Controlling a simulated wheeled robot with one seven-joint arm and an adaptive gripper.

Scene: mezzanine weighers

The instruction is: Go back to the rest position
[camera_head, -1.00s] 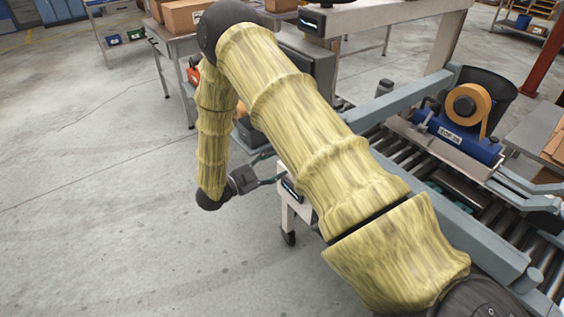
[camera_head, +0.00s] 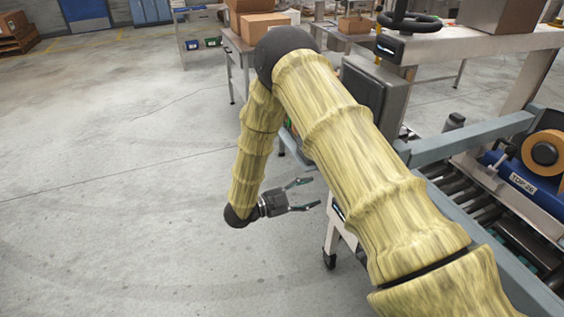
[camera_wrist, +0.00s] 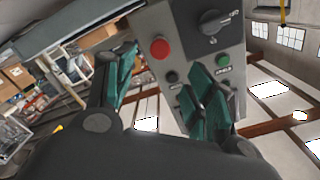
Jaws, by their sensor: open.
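My gripper (camera_head: 308,195) is open, its two fingers spread apart and pointing right in the head view. Nothing shows between the fingers. It hangs at the end of my bent, yellow-sleeved arm, over the grey floor and left of the conveyor frame. The wrist view shows my gripper's teal finger pads (camera_wrist: 165,90) apart. Beyond them is a grey control panel (camera_wrist: 180,20) with a red button (camera_wrist: 160,48), a black rotary knob (camera_wrist: 212,21) and a green button (camera_wrist: 223,60). I cannot tell the exact gap between fingers and panel.
A roller conveyor (camera_head: 482,215) with a blue tape machine (camera_head: 520,180) stands at the right. Cardboard boxes (camera_head: 263,25) sit on a table (camera_head: 238,45) at the back. Open concrete floor (camera_head: 110,170) fills the left side.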

